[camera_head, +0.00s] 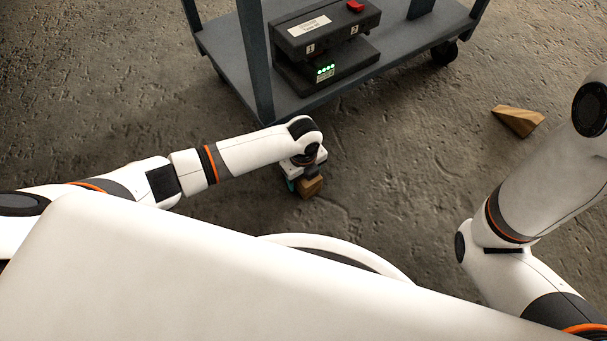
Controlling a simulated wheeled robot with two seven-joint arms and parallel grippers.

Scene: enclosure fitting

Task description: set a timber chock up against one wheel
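One timber chock (311,188) is a small brown block directly at my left gripper (304,178), in the middle of the view in front of the trolley. A teal fingertip shows at the block's left side. The other finger is hidden, so I cannot tell whether the gripper is closed on the block, or whether the block touches the floor. A second timber chock (518,120), a wedge, lies on the floor at the right, apart from the trolley. One black wheel (444,53) shows under the trolley's right side. My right gripper is out of view beyond the right edge.
The grey trolley (225,55) has upright posts and a low deck. A dark box (325,28) with a red switch and green lights stands on the deck. The concrete floor is clear between the trolley's front edge and the wedge at the right.

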